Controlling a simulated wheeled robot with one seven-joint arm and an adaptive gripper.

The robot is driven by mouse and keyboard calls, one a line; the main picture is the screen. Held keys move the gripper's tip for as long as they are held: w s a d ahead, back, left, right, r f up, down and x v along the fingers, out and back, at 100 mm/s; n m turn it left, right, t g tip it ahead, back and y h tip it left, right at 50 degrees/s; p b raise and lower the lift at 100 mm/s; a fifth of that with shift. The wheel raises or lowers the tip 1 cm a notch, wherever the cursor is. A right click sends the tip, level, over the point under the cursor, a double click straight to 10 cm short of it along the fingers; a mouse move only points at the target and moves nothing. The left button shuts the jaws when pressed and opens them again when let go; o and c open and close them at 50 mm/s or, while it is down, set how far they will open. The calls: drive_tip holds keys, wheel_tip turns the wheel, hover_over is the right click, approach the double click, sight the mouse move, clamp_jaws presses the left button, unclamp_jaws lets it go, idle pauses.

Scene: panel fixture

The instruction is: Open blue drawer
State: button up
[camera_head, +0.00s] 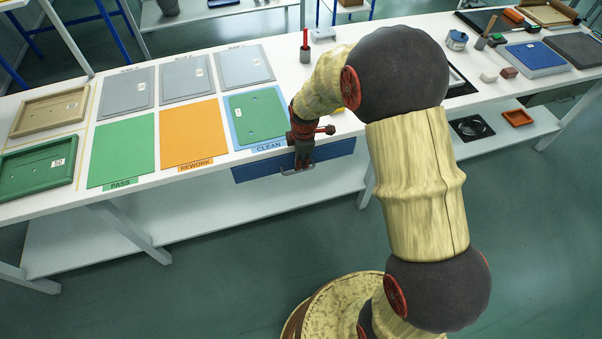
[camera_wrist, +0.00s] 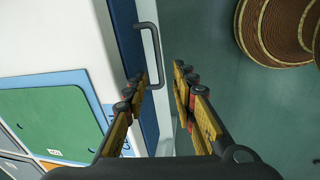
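The blue drawer (camera_head: 257,172) sits under the front edge of the white table, below the CLEAN area, and looks shut. Its dark bar handle (camera_head: 298,172) shows just below my gripper (camera_head: 304,148). In the wrist view the blue drawer front (camera_wrist: 127,40) runs along the table edge, with the handle (camera_wrist: 157,50) standing out from it. My gripper (camera_wrist: 161,78) is open there, its fingers apart. The handle's near end appears between the fingertips in the picture. I cannot tell whether either finger touches it. My gripper and arm hide part of the drawer front in the head view.
On the table lie a green panel (camera_head: 258,115) on the CLEAN mat, an orange REWORK mat (camera_head: 192,134), a green PASS mat (camera_head: 122,150) and grey trays. A low white shelf (camera_head: 190,222) runs beneath. The floor (camera_head: 180,290) in front of the drawer is open beside my base.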

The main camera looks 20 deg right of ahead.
sight(299, 171)
drive_tip(key=shift+n, duration=0.6)
drive_tip(key=f+b, duration=0.1)
drive_tip(key=f, duration=0.1)
drive_tip(key=w+f+b, duration=0.1)
drive_tip(key=f, duration=0.2)
drive_tip(key=f+b, duration=0.1)
drive_tip(key=f, duration=0.1)
drive_tip(key=shift+w+f, duration=0.35)
drive_tip(key=shift+f, duration=0.05)
drive_tip(key=shift+c, duration=0.3)
clamp_jaws()
